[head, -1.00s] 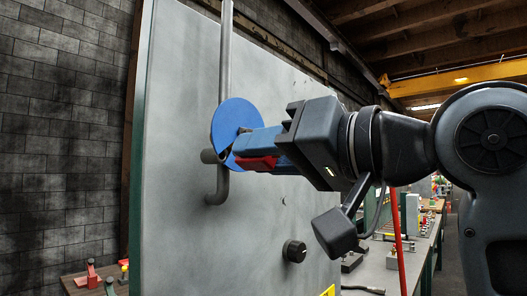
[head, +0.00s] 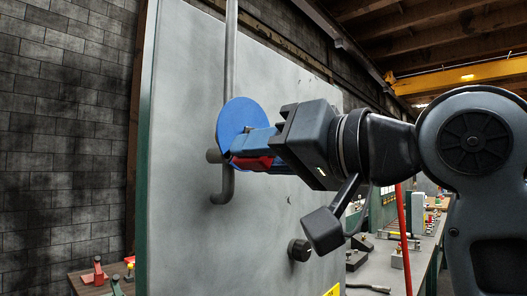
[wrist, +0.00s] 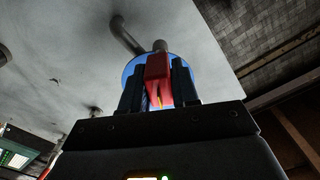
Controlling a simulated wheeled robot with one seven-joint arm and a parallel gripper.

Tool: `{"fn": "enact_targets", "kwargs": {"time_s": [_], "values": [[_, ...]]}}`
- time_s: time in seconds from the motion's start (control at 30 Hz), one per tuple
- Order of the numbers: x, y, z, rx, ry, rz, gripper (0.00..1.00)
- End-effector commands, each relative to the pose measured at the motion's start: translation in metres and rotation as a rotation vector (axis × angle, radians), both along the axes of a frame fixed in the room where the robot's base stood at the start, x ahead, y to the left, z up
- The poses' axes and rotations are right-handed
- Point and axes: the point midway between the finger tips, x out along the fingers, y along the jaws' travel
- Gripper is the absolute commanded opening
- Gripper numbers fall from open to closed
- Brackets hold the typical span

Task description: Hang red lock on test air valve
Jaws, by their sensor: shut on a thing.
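My gripper (head: 252,146) is shut on the red lock (head: 252,163), at the blue disc on the grey panel. In the wrist view the red lock (wrist: 158,72) stands between the two dark fingers of my gripper (wrist: 157,85), in front of the blue disc. The test air valve seems to be the blue disc (head: 235,112) on the grey pipe (head: 231,60); it also shows in the wrist view (wrist: 130,70). The lock is close to the disc's lower edge. Its shackle is hidden, so I cannot tell whether it touches or passes through the valve.
The grey panel (head: 180,130) fills the middle, with a dark knob (head: 298,250) below my gripper. A red upright pole (head: 402,230) and a workbench (head: 425,250) with small items stand at the right. A low bench with red items (head: 98,270) is at lower left.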

Motion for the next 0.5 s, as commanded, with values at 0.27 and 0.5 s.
{"fn": "enact_targets", "kwargs": {"time_s": [0.27,0.5], "values": [[0.0029,0.005,0.0004,0.001,-0.001,0.002,0.0],[0.006,0.0087,0.0005,0.001,-0.001,0.002,0.0]]}}
